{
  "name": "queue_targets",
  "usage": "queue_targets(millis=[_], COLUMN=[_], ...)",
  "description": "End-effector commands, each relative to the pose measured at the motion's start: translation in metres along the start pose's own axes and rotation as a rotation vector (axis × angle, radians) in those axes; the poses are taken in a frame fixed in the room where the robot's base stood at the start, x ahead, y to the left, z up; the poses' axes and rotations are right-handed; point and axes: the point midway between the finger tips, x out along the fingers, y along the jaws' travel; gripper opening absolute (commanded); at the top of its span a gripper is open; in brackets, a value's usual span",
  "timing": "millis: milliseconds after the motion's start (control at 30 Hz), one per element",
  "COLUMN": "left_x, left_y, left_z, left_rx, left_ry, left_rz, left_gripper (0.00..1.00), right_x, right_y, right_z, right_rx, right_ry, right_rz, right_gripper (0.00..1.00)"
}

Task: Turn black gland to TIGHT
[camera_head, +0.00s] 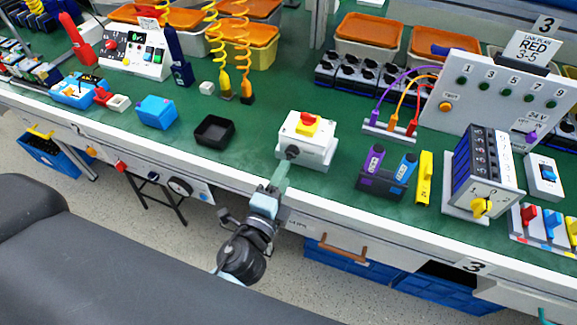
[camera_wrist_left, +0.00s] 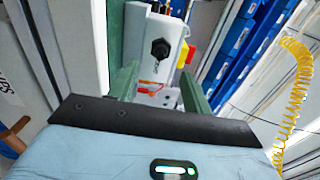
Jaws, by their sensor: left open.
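The black gland (camera_head: 292,152) sits on the front face of a white switch box (camera_head: 318,152) with a red and yellow rotary knob (camera_head: 307,124) on top. In the left wrist view the gland (camera_wrist_left: 160,48) is a dark round nut between and beyond the two green fingers, with a small mark below it. My left gripper (camera_head: 282,174) is in front of the box at the bench's front edge. In the left wrist view it (camera_wrist_left: 157,82) is open and empty, its fingers apart from the gland. Any lettering by the gland is too small to read. My right gripper is out of view.
A black tray (camera_head: 214,131) and a blue box (camera_head: 156,112) stand left of the switch box. Purple and blue blocks (camera_head: 386,172) and a yellow block (camera_head: 424,178) stand to its right. Coiled yellow and orange cords hang behind. Green bench surface is free around the box.

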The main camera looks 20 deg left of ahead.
Motion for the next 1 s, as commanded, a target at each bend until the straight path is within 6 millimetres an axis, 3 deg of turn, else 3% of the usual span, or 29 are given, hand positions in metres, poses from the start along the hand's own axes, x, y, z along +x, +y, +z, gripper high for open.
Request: queue_targets(millis=[200, 800, 1000], left_x=[-0.02, -0.022, -0.048], left_y=[0.001, 0.0, 0.025], left_z=[0.0, 0.0, 0.008], left_rx=[0.001, -0.004, -0.177], left_ry=[0.001, 0.0, -0.011], left_rz=[0.001, 0.002, 0.108], left_gripper=[0.49, 0.49, 0.49], right_x=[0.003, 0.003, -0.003], right_y=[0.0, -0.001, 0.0], right_z=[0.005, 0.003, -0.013], right_rx=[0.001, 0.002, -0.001], right_ry=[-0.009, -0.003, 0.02], right_rz=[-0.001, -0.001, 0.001], right_gripper=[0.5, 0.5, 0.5])
